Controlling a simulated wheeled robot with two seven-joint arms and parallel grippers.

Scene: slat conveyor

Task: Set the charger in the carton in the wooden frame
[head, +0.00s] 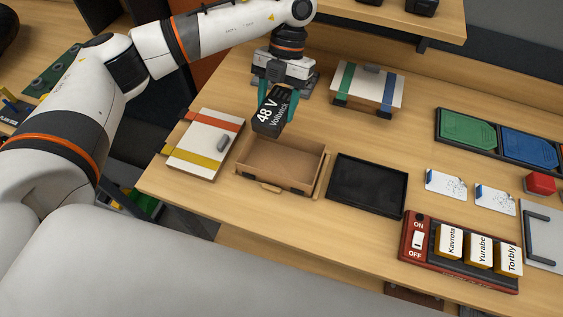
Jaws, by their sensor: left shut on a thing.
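The charger is a black box (270,113) with white lettering, "48 V Voltrick". My left gripper (278,101) is shut on it with teal fingers at its two sides. It hangs tilted over the back part of the open carton (291,157). The brown carton looks empty where its inside shows; the charger hides part of its back edge. The wooden frame (323,177) shows as light wood along the carton's right side and front. I cannot tell whether the charger touches the carton. My right gripper is not in view.
A box with orange and yellow straps (203,158) stands close left, one with green and blue straps (366,86) behind right. A black tray (367,186) lies right of the frame. Farther right are white cards (446,184) and a red switch panel (417,256) with small labelled boxes.

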